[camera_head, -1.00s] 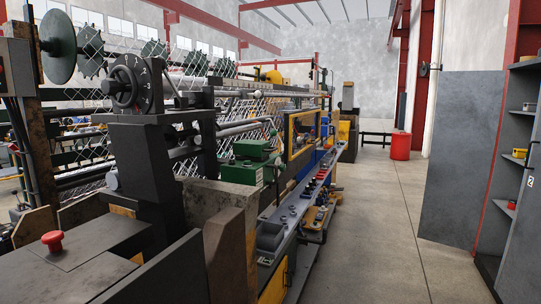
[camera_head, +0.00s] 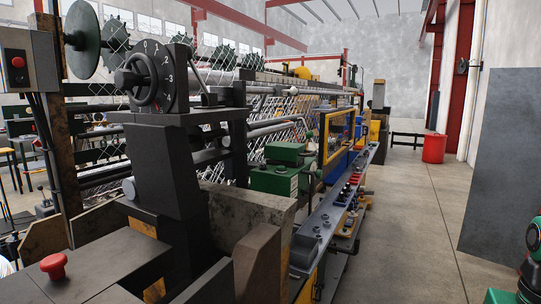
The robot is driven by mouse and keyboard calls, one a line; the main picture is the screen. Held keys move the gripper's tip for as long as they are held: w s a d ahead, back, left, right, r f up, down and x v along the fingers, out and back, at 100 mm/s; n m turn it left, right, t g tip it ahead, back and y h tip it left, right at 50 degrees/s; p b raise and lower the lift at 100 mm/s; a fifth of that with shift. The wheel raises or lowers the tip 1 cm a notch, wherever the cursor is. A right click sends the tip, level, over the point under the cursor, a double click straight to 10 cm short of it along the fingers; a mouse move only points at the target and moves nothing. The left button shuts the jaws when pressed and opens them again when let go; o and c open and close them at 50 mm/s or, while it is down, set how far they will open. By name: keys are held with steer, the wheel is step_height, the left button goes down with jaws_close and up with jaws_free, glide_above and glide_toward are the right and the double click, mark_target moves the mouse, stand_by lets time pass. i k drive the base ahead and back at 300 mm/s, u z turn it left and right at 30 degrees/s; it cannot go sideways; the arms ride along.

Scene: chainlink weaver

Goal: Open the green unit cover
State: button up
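A green unit (camera_head: 272,180) stands in the middle of the view, on the near end of the long chainlink machine. A green upper part (camera_head: 286,153) sits on top of it; whether this is the cover is unclear, and I cannot tell if the cover is shut. A white label shows on the unit's right side, and a concrete-like block partly hides its lower part. My gripper is not in view.
A black handwheel and numbered dial (camera_head: 156,76) rise at the left front. A red mushroom button (camera_head: 53,266) sits on the near dark box. A grey shelf (camera_head: 322,230) with small parts runs along the machine. The concrete floor (camera_head: 415,220) is open to the right, up to a grey panel (camera_head: 505,165).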

mark_target(286, 151)
steer(key=z, duration=0.25)
steer(key=i, duration=1.1)
steer(key=z, duration=0.6)
